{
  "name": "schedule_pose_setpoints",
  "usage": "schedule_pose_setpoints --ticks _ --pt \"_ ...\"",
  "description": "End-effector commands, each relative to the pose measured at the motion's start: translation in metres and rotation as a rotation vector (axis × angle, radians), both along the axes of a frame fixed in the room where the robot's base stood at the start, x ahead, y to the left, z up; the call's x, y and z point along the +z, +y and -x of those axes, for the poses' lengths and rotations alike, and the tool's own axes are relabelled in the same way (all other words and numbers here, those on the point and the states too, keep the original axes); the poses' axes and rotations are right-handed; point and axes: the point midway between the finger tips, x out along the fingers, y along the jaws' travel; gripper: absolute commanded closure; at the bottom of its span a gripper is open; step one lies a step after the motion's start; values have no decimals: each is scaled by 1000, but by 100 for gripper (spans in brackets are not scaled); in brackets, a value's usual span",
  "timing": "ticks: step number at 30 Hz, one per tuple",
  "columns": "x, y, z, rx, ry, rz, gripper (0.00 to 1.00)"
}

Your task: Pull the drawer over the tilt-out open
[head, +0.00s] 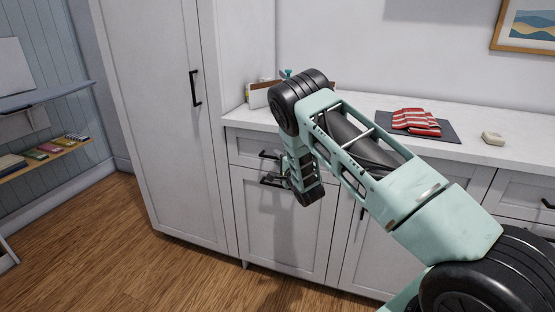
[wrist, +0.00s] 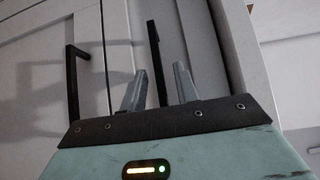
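The white drawer (head: 244,148) sits under the countertop, flush with the cabinet front, with a black bar handle (head: 267,154). Below it is the taller tilt-out front (head: 255,215), also shut, with its own black handle (head: 270,181). My gripper (head: 286,173) is in front of these handles, partly hidden by my wrist. In the wrist view my gripper (wrist: 160,88) is open. The drawer handle (wrist: 155,55) shows in the gap between its two fingers; whether it touches them I cannot tell. The tilt-out handle (wrist: 73,80) shows left of the fingers.
A tall white cabinet (head: 160,110) stands to the left. The countertop (head: 465,140) holds a dark mat (head: 446,134) with a red striped cloth (head: 415,121), and a small pale block (head: 493,138). Wooden floor (head: 130,255) is clear in front at left.

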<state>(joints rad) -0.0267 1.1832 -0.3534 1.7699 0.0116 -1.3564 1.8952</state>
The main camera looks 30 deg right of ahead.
Motion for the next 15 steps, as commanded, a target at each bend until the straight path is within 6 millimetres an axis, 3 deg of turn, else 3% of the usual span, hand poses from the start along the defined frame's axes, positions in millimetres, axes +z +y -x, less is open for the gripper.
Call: schedule_pose_setpoints --ticks 5,13,15 --pt "0 -1 -11 1 0 1 69" --pt "0 -1 -12 1 1 1 69" --pt "0 -1 -12 1 1 1 86"
